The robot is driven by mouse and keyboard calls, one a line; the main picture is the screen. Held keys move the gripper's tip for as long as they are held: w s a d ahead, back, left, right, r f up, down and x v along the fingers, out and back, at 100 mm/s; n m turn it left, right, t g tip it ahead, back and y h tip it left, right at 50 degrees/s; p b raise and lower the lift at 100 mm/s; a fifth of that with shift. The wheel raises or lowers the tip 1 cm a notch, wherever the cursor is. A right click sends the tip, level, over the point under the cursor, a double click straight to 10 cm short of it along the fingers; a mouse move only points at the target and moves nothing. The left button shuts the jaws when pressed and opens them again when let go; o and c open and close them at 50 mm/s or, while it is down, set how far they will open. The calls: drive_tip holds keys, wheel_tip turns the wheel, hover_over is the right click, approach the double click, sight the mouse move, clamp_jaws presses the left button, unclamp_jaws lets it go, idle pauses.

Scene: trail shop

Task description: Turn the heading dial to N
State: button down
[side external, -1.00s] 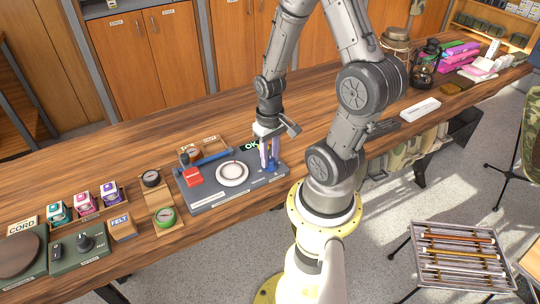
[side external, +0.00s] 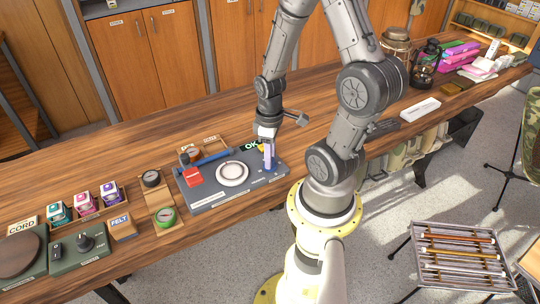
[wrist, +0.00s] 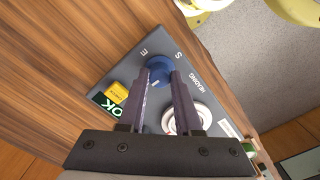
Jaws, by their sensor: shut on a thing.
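The heading dial (wrist: 160,66) is a blue round knob on a dark grey panel (wrist: 128,68). In the wrist view the letters E and S and the word HEADING show beside it. My gripper (wrist: 161,76) is shut on the dial, one finger on each side. In the side view my gripper (side external: 268,160) points down onto the panel's right end, with a bit of the blue dial (side external: 268,171) showing below the fingers.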

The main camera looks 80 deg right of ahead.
idle(0.4)
drive_tip(key=c, duration=0.6)
unclamp_jaws()
wheel_tip(320, 180, up, 14)
idle(0.4)
drive_tip(key=a+r+t, duration=0.5)
drive_tip(key=a+r, duration=0.3)
drive_tip(key=a, duration=0.5)
drive_tip(key=shift+r+t, duration=0.3)
